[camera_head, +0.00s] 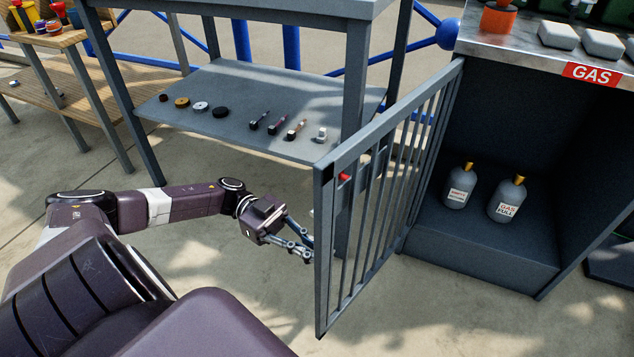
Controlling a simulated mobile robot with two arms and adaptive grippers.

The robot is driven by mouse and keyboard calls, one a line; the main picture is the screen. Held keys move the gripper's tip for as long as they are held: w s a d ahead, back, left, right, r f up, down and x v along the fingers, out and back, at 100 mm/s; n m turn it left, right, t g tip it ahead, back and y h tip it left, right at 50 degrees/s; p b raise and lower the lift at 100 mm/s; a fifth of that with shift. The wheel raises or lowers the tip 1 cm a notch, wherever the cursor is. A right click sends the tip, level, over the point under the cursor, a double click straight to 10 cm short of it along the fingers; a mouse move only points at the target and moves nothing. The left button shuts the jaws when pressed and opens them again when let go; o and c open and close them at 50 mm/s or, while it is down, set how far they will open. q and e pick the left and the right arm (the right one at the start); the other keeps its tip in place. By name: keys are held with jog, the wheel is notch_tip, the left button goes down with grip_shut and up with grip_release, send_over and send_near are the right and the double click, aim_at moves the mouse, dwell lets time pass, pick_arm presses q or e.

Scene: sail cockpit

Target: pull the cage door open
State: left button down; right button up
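The grey barred cage door (322,250) stands swung out from the dark gas cage (475,245), its free edge towards me. A small red part (345,177) shows near the top of its free end. My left gripper (300,246) is at the free edge, at about mid height. Its fingertips are partly hidden at the door's edge, so I cannot tell whether they touch or grip it. Two grey gas bottles with yellow tops, one on the left (460,187) and one on the right (507,200), stand inside the cage. My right gripper is not in view.
A grey workbench (230,85) stands behind the door, with discs and small tools on its lower shelf. A metal top with a red GAS label (592,73) covers the cage. A wooden rack (60,75) is at far left. Bare floor lies around the door's lower end.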

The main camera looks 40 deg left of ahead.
pick_arm(q)
jog(key=c, duration=2.1)
grip_release()
jog(key=a, duration=1.2)
jog(key=shift+s, duration=0.35)
